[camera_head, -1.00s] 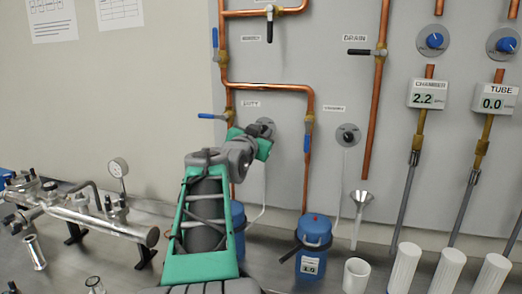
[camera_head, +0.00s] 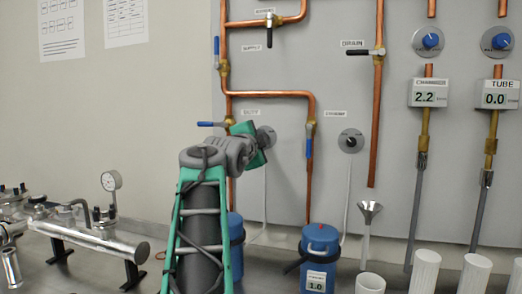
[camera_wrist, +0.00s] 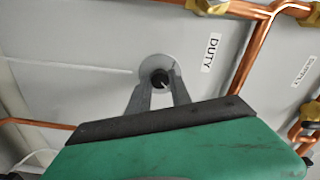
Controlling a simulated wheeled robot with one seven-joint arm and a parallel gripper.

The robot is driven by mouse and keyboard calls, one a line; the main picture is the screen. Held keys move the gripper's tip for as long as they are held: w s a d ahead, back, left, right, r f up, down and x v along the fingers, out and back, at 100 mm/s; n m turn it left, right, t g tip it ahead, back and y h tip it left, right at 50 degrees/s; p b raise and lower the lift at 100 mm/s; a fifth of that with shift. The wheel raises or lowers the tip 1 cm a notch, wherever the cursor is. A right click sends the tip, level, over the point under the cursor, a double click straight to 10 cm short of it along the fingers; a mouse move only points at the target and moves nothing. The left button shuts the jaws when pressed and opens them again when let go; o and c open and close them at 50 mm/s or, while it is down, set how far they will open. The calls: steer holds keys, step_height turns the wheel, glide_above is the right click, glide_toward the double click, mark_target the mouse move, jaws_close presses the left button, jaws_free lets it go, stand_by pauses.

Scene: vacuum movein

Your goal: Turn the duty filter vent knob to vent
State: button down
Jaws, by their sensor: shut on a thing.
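The duty filter vent knob is a small black knob (camera_wrist: 160,79) on a round grey plate, beside the DUTY label (camera_wrist: 210,55) in the wrist view. My gripper (camera_wrist: 160,88) has its two grey fingers on either side of this knob, shut on it. A pale pointer mark shows on the knob, but its setting is too small to read. In the head view my gripper (camera_head: 262,140) covers most of the duty knob's plate (camera_head: 267,137), and the knob itself is hidden.
The standby knob (camera_head: 351,141) is on the panel to the right. Copper pipes (camera_head: 310,170) and a blue-handled valve (camera_head: 211,124) lie close around my gripper. Blue canisters (camera_head: 319,255) and a funnel (camera_head: 369,211) stand below. A metal tube assembly (camera_head: 95,240) lies at left.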

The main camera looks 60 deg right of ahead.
steer(key=shift+f+m+b, duration=0.1)
steer(key=shift+m+b, duration=0.5)
steer(key=shift+m, duration=0.4)
steer(key=c, duration=1.2)
jaws_free()
steer(key=shift+o, duration=0.2)
steer(key=s+a, duration=0.1)
steer(key=a, duration=0.6)
steer(key=shift+s+a+b, duration=0.15)
steer(key=shift+a+b, duration=0.15)
